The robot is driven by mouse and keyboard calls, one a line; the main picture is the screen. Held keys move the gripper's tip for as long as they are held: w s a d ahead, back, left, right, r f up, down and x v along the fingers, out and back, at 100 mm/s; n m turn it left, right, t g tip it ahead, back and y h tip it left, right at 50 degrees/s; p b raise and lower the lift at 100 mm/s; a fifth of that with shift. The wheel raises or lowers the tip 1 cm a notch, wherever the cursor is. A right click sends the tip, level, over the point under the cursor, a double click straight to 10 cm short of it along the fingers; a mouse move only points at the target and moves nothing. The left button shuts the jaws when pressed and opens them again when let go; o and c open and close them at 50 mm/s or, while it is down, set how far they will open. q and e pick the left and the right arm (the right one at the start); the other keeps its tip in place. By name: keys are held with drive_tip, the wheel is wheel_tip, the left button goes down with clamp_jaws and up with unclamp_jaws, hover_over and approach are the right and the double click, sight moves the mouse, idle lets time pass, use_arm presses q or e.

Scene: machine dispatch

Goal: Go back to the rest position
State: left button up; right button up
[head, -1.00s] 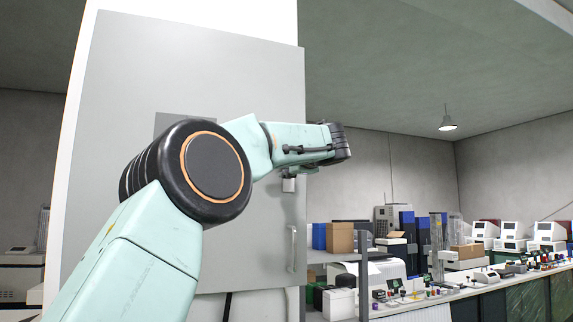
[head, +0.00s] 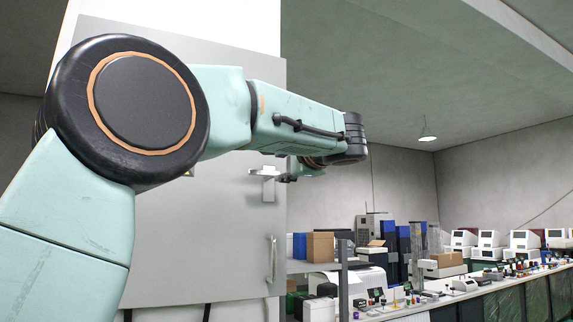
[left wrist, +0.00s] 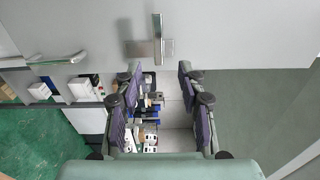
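My left arm comes in from the left and crosses in front of a tall grey door panel (head: 205,245). My left gripper (head: 287,177) shows partly under its wrist, close to a metal lever handle (head: 264,183) on the door. In the left wrist view the two dark finger pads of my left gripper (left wrist: 158,100) stand wide apart with nothing held between them. The lever handle (left wrist: 157,45) lies beyond the fingertips there. Its exact distance from the fingers is unclear. My right gripper is in neither view.
A bar handle (head: 271,258) sits lower on the door. To the right, shelves hold a cardboard box (head: 320,246) and blue boxes. A long bench carries several white machines (head: 525,239) and small items. The space above the bench is clear.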

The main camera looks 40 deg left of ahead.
use_arm(q)
drive_tip(key=shift+s+d+f, duration=0.1)
drive_tip(key=shift+s+d, duration=0.05)
drive_tip(key=shift+d, duration=0.3)
drive_tip(key=shift+s, duration=0.1)
